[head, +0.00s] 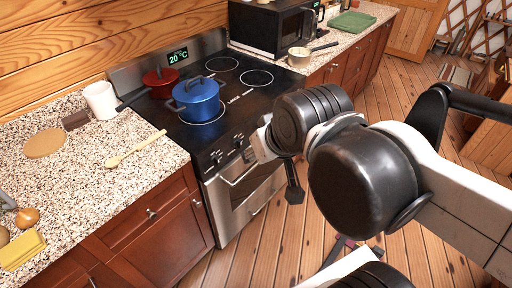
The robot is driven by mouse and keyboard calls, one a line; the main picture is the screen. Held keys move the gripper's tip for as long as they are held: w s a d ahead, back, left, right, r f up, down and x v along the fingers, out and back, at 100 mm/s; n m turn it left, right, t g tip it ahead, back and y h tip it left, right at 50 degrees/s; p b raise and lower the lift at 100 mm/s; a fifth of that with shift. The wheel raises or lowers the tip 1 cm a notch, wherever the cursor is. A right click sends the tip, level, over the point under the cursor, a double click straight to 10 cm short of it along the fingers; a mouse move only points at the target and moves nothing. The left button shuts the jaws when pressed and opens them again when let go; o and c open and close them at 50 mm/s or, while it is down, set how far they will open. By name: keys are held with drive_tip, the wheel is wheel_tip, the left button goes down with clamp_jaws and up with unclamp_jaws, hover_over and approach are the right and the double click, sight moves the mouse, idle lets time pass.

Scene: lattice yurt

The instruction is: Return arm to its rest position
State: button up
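My arm reaches in from the right in the head view, with large black joints and white links. It is in the air in front of the stove (228,158). The end of my gripper (293,190) shows only as a small dark piece below the wrist joint, in front of the oven door. The rest of the gripper is hidden behind the black wrist joints. I cannot tell whether its fingers are open or shut, and I see nothing held in it.
A blue pot (197,100) and a red pan (160,80) stand on the stove. A wooden spoon (135,150), white mug (101,100) and onion (27,217) are on the left counter. A microwave (272,28) and small saucepan (299,57) stand behind. Wooden floor (385,75) is open at right.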

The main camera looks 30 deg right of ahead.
wheel_tip(320, 180, down, 8)
drive_tip(key=b, duration=0.8)
drive_tip(key=shift+r, duration=0.1)
idle(0.5)
